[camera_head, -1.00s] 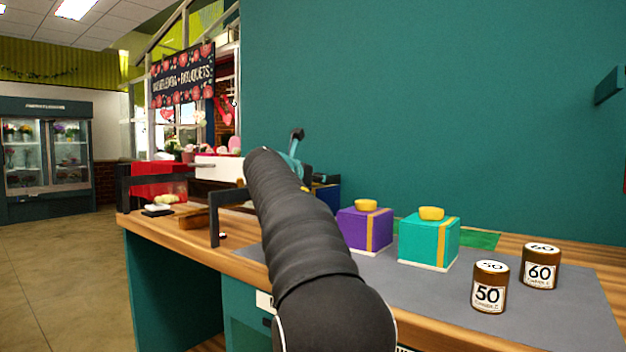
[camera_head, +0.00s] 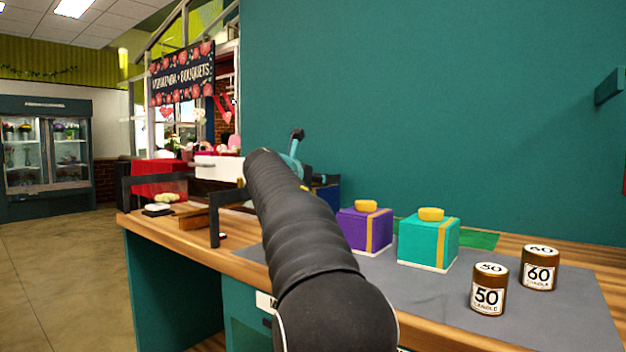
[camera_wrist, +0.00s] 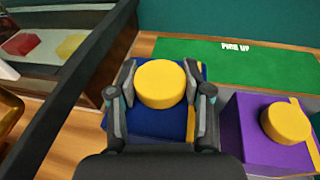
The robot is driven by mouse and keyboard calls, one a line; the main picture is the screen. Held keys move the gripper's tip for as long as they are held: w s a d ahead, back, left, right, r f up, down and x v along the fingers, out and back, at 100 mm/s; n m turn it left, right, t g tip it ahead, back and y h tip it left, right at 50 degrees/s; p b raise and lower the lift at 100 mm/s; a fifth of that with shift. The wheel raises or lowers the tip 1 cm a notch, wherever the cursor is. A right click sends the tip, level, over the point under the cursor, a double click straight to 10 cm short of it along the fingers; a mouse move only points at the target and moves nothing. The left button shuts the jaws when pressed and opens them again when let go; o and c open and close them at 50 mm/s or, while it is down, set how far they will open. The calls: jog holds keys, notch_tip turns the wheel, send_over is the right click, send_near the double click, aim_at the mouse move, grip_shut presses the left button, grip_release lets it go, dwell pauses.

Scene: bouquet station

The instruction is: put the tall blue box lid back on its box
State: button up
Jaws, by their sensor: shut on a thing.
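A blue lid (camera_wrist: 187,112) with a round yellow knob (camera_wrist: 160,84) is in the middle of the wrist view. My gripper (camera_wrist: 160,80) is shut on the knob, one finger on each side. A dark blue box (camera_head: 330,197) shows partly behind my arm in the head view. My arm hides most of it and my gripper there. I cannot tell whether the lid rests on the box or is held above it, because the lid and gripper cover the wrist view below.
Close to the right stand a purple box (camera_head: 358,232), also in the wrist view (camera_wrist: 250,138), and a teal box (camera_head: 425,244). Brown jars labelled 50 (camera_head: 488,290) and 60 (camera_head: 540,268) stand farther right. A green mat (camera_wrist: 225,62) lies behind. A dark frame bar (camera_wrist: 70,90) rises at left.

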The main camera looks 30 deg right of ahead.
jog(key=shift+f, duration=1.6)
dwell(1.8)
jog(key=o, duration=1.2)
jog(key=shift+o, duration=0.2)
jog(key=shift+r, duration=0.1)
jog(key=shift+r, duration=3.9)
jog(key=shift+a, duration=0.15)
